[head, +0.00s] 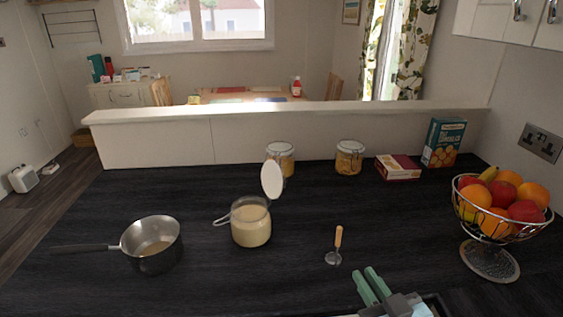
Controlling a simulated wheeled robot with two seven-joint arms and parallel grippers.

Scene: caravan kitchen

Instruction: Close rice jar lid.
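The rice jar (251,227) is a glass jar with pale contents, standing upright on the dark counter near the middle. Its round white lid (271,180) stands open, tilted up at the back right of the rim. A wire clasp (227,219) sticks out on the jar's left side. My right gripper (365,271) shows at the bottom edge, right of and nearer than the jar, well apart from it. Its two green fingers show a narrow gap with nothing visible between them. My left gripper is not in view.
A saucepan (152,246) stands left of the jar, its handle pointing left. Two closed jars (281,160) (349,158), boxes (398,168) (443,143) and a fruit bowl (489,262) stand behind and right. Counter directly before the jar is clear.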

